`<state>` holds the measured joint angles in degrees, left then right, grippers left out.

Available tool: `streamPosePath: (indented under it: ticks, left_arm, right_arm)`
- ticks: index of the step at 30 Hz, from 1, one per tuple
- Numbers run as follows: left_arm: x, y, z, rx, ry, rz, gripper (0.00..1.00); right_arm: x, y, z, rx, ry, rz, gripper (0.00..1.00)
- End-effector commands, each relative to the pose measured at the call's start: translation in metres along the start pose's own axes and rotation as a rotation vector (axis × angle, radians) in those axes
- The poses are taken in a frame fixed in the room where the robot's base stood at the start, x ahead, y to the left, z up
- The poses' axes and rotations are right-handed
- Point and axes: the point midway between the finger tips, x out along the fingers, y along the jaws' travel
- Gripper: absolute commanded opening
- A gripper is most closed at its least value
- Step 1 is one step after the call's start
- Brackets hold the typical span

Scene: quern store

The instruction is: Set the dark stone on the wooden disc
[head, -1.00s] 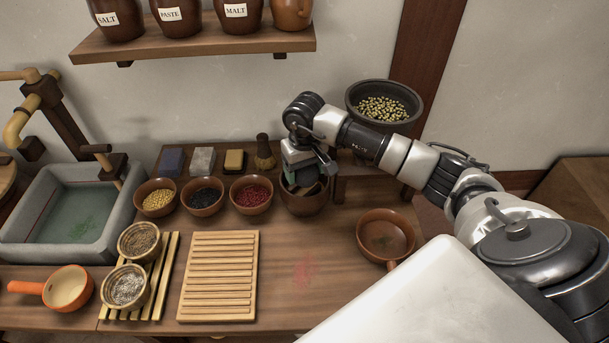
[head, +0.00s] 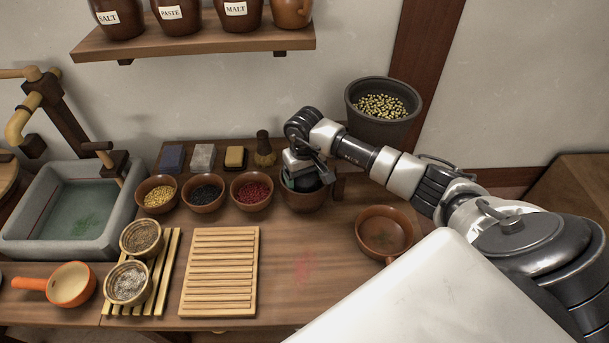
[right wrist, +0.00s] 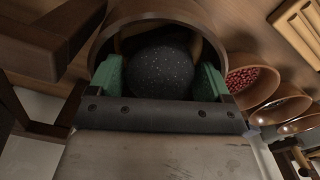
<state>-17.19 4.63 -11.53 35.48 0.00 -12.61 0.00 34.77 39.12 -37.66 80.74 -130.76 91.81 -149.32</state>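The dark stone (right wrist: 160,70), round and speckled, sits between the green finger pads of my right gripper (right wrist: 160,85) in the right wrist view. Both pads appear to touch its sides. The stone and fingertips are inside the mouth of a brown handled vessel (right wrist: 112,35). In the head view my right gripper (head: 302,180) reaches down into this vessel (head: 303,202), which largely hides the stone. Tan edges show behind the stone; I cannot tell whether they are the wooden disc or whether the stone rests on it. My left gripper is out of view.
Bowls of red (head: 251,192), black (head: 203,195) and yellow grains (head: 157,195) stand left of the vessel. A brown pan (head: 386,232) is at right, and a pot of pale beans (head: 383,108) behind. A slatted board (head: 218,272) lies in front, beside open tabletop.

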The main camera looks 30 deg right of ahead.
Motion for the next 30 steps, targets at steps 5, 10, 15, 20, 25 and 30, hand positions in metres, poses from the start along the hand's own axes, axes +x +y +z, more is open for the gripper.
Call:
streamPosePath:
  ticks: [5,10,15,20,25,30]
  left_arm:
    - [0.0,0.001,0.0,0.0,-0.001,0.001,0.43]
    - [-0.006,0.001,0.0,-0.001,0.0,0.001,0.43]
    - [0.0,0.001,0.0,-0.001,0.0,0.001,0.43]
    - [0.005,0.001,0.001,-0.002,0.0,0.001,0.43]
    - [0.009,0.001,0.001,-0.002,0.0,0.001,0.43]
    - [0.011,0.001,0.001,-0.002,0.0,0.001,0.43]
  right_arm:
    - [-0.001,-0.001,0.0,-0.001,0.0,-0.002,0.82]
    - [-0.005,-0.002,0.0,-0.001,0.0,-0.003,0.82]
    - [-0.029,0.0,-0.001,-0.002,0.006,-0.002,0.82]
    - [-0.065,0.0,-0.001,-0.002,0.006,0.0,0.82]
    - [-0.098,0.0,-0.001,-0.001,0.004,-0.001,0.82]
    - [-0.118,-0.001,-0.001,0.0,0.002,-0.001,0.82]
